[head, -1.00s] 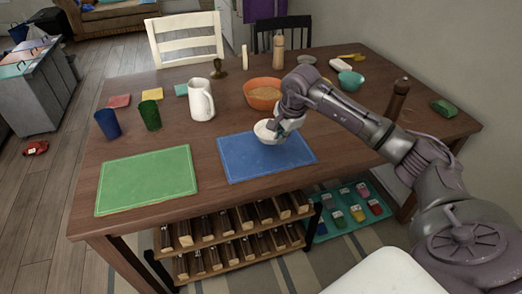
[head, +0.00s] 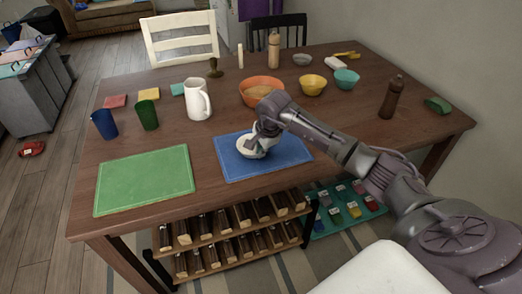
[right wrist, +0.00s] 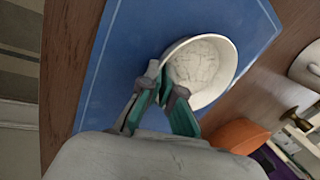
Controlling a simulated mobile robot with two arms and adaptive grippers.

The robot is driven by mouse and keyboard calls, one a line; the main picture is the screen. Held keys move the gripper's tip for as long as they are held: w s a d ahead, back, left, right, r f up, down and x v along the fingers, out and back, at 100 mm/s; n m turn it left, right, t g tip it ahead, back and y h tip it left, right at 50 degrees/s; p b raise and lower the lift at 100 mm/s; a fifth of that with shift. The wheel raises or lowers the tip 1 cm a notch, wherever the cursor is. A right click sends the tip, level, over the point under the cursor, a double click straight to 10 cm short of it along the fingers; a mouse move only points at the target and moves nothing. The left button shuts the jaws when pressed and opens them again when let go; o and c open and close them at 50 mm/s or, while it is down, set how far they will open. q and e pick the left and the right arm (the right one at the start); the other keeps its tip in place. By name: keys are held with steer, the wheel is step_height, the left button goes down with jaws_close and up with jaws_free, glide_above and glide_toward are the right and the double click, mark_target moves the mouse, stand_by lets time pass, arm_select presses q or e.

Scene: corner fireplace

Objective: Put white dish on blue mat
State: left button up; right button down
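The white dish (head: 249,148) is a small round bowl, low over the left half of the blue mat (head: 285,158). I cannot tell whether its base touches the mat. My right gripper (head: 262,140) is at the dish's right side in the head view. In the right wrist view the fingers (right wrist: 166,88) are shut on the near rim of the dish (right wrist: 205,65), with the blue mat (right wrist: 135,45) behind it. The gripper hides part of the dish in the head view. My left gripper is not in view.
A green mat (head: 145,180) lies left of the blue one. Behind stand a white pitcher (head: 198,100), an orange bowl (head: 252,86), a yellow bowl (head: 313,84) and a teal bowl (head: 346,79). A brown bottle (head: 391,97) stands at the right.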

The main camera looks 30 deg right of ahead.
steer(key=c, duration=1.3)
jaws_free()
steer(key=shift+f, duration=0.1)
steer(key=shift+r, duration=0.25)
steer(key=v, duration=1.2)
steer(key=shift+f, duration=0.1)
steer(key=shift+a, duration=0.1)
